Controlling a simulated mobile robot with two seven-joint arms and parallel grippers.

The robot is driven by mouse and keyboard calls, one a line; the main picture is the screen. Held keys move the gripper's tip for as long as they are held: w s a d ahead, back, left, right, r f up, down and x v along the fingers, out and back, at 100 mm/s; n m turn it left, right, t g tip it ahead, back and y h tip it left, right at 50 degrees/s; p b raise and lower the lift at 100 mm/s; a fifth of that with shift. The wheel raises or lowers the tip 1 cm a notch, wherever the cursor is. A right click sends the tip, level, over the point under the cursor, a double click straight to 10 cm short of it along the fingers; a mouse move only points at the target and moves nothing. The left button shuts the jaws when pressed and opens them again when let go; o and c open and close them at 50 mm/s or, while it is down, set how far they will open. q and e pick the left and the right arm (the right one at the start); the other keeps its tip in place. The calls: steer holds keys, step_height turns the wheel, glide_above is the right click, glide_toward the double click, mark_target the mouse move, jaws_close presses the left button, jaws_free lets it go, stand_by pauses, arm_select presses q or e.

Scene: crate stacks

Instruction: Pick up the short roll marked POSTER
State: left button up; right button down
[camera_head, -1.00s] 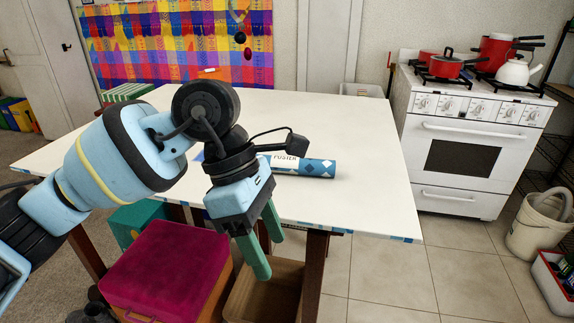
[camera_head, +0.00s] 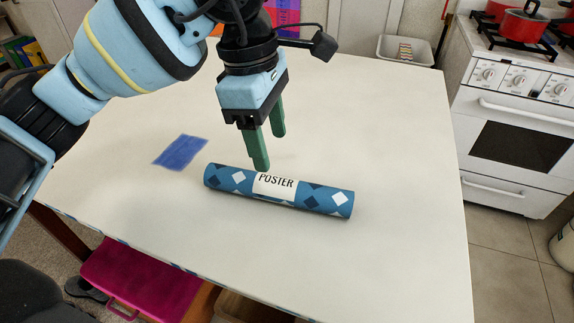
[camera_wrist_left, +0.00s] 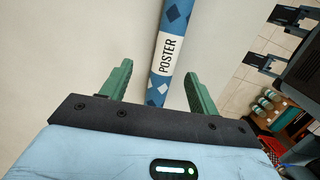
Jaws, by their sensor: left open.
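The short roll marked POSTER (camera_head: 318,198) is blue with dark and white diamonds and a white label. It lies on the white table (camera_head: 400,150), running from left to lower right. My left gripper (camera_head: 269,150) points down just above and behind the label in the head view, its green fingers apart. In the left wrist view the roll (camera_wrist_left: 170,55) runs lengthwise between the open fingers (camera_wrist_left: 160,83), nearer the right one. Nothing is held. I cannot tell how high the fingertips are above the roll. My right gripper is not in view.
A flat blue square (camera_head: 181,151) lies on the table left of the roll. A white stove (camera_head: 520,125) with a red pot (camera_head: 522,30) stands to the right. A pale bin (camera_head: 404,50) is behind the table. The tabletop around the roll is mostly clear.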

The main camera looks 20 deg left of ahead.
mark_target(276, 181)
arm_select(q)
steer(key=shift+s, duration=0.15)
steer(key=shift+s+f, duration=0.1)
steer(key=shift+f, duration=0.2)
steer(key=shift+d+f, duration=0.2)
steer(key=shift+f, duration=0.6)
steer(key=shift+s+d+f, duration=0.1)
steer(key=shift+d+f, duration=0.05)
steer(key=shift+f, duration=0.75)
steer(key=shift+s+d+f, duration=0.1)
steer(key=shift+f, duration=0.8)
steer(key=shift+s+d+f, duration=0.1)
steer(key=shift+d+f, duration=0.05)
steer(key=shift+f, duration=0.75)
steer(key=c, duration=1.1)
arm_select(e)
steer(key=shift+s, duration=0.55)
arm_select(q)
steer(key=shift+r, duration=0.15)
